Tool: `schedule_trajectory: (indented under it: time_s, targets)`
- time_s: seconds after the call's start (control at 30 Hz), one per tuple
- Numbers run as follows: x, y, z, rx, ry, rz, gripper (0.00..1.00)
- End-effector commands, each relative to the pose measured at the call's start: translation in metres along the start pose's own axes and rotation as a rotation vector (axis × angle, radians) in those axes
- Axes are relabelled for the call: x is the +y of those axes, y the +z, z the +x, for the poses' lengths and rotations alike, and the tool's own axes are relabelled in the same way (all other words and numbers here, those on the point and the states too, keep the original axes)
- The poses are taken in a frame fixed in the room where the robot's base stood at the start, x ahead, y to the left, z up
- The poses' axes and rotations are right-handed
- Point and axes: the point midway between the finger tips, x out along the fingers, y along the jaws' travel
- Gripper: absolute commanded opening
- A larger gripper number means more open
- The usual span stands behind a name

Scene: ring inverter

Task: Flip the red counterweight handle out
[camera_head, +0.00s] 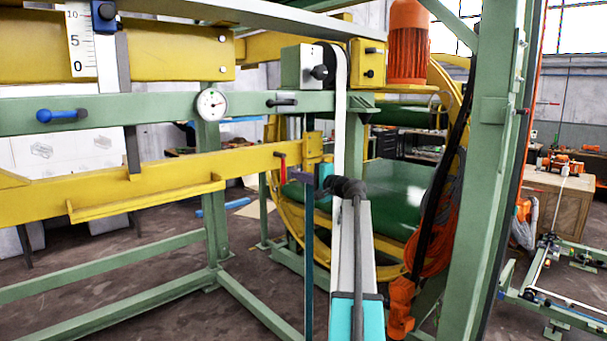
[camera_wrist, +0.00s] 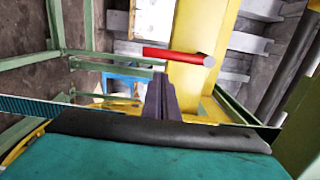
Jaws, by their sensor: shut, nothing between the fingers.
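The red counterweight handle (camera_head: 283,168) hangs upright at the right end of the yellow beam (camera_head: 150,183) in the head view. In the wrist view the red handle (camera_wrist: 176,55) lies across the picture just beyond my fingertips, in front of a yellow bar (camera_wrist: 190,90). My gripper (camera_head: 299,177) is just right of the handle in the head view, with its teal body behind the fingers. In the wrist view my gripper (camera_wrist: 160,78) has its dark fingers together and empty. The tips appear close below the handle; whether they touch it, I cannot tell.
A green post (camera_head: 490,170) stands at the right. Green frame rails (camera_head: 110,260) run low at the left. A dark vertical strap (camera_head: 309,240) hangs just left of my arm. A yellow ring (camera_head: 290,215) with a green bed (camera_head: 400,190) stands behind. A dial gauge (camera_head: 211,104) sits on the upper green beam.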

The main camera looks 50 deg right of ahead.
Motion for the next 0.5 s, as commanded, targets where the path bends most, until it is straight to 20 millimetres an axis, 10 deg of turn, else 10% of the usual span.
schedule_trajectory:
  time_s: [0.5]
  targets:
    - [0.0,0.017,0.004,0.0,0.0,0.0,0.0]
